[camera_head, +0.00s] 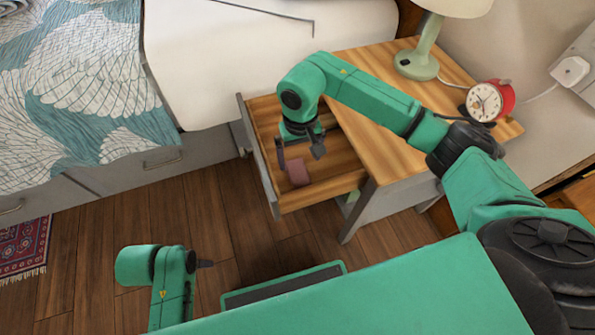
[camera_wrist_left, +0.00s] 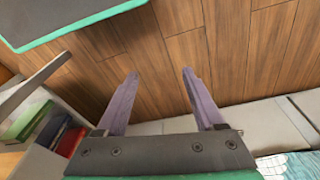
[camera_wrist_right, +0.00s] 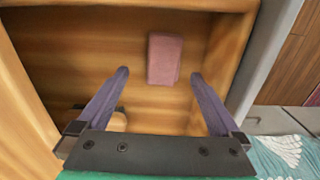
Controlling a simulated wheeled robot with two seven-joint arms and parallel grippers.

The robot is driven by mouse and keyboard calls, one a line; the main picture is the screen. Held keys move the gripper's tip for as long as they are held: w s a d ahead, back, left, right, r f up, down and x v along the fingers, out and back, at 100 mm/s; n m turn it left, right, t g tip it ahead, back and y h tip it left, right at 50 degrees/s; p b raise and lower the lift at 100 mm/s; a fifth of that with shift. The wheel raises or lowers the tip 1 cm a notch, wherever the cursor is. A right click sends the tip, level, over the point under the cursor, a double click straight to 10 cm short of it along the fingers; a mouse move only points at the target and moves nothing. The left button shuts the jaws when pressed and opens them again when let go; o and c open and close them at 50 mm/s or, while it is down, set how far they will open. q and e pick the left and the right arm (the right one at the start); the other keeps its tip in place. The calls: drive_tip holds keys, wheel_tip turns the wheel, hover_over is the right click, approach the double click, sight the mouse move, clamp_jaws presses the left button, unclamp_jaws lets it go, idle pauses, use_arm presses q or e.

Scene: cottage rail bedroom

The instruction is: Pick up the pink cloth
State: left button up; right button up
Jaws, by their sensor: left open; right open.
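The pink cloth (camera_head: 298,171) is a small folded block lying on the wooden floor of the open drawer (camera_head: 333,187), near the drawer's front. In the right wrist view the cloth (camera_wrist_right: 164,59) lies just beyond and between the fingertips, apart from them. My right gripper (camera_head: 300,153) is over the drawer, open and empty, and partly covers the cloth's upper side in the head view. In the right wrist view its fingers (camera_wrist_right: 160,73) stand wide apart. My left gripper (camera_wrist_left: 160,73) is open and empty above the wooden floor; its fingers hardly show in the head view.
The nightstand (camera_head: 385,150) carries a green lamp (camera_head: 418,62) and a red alarm clock (camera_head: 490,101). The bed (camera_head: 85,90) stands to the left of the drawer.

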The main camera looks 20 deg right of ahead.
sight(297, 169)
drive_tip(key=f, duration=0.3)
drive_tip(key=f+b, duration=0.1)
drive_tip(key=f, duration=0.1)
drive_tip(key=shift+a+f, duration=0.3)
drive_tip(key=shift+a, duration=0.05)
drive_tip(key=c, duration=1.4)
drive_tip(key=shift+r, duration=0.3)
use_arm(q)
drive_tip(key=f+p, duration=0.1)
drive_tip(key=f, duration=0.1)
drive_tip(key=f+p, duration=0.2)
drive_tip(key=f, duration=0.1)
drive_tip(key=shift+s+a+f, duration=0.1)
drive_tip(key=shift+a+f, duration=0.25)
drive_tip(key=shift+a, duration=0.05)
use_arm(e)
wheel_tip(297, 169, up, 20)
drive_tip(key=shift+f, duration=0.2)
